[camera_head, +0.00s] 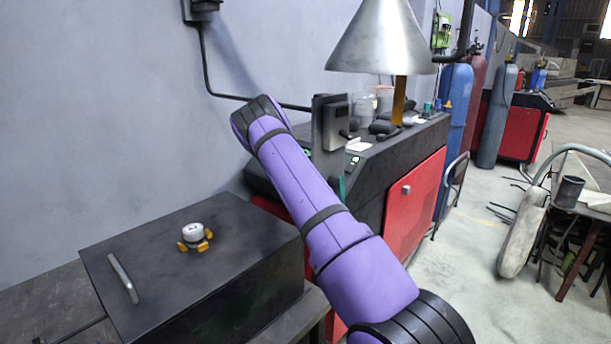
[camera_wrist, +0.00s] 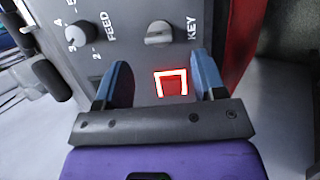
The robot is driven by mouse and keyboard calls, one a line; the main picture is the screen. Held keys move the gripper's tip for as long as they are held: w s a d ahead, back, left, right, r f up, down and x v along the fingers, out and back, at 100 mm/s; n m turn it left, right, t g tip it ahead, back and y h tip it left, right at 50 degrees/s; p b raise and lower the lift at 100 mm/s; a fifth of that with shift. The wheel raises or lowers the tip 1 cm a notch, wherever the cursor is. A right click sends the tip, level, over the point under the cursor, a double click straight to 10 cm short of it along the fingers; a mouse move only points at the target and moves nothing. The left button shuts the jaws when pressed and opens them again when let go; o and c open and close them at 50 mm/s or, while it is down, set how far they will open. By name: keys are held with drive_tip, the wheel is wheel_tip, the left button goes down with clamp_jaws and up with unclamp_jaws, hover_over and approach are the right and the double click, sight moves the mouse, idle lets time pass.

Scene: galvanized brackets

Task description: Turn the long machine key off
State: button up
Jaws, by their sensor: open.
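The key (camera_wrist: 160,39) is a silver switch with a long bar on a round base, beside the word KEY on a grey panel (camera_wrist: 135,50) in the wrist view. Its bar lies roughly crosswise in that picture. My gripper (camera_wrist: 164,72) is open and empty. Its two blue fingers point toward the panel, one on each side of a line to the key, and the key shows beyond their tips. I cannot tell the exact gap. In the head view my purple arm hides much of the machine (camera_head: 415,165), and my gripper is not clear there.
A lit red square with a white bracket mark (camera_wrist: 171,83) shows between my fingers. A dark box with a handle (camera_head: 123,278) and a white-and-yellow knob (camera_head: 194,236) stands at the front left.

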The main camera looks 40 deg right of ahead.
drive_tip(key=shift+v, duration=2.65)
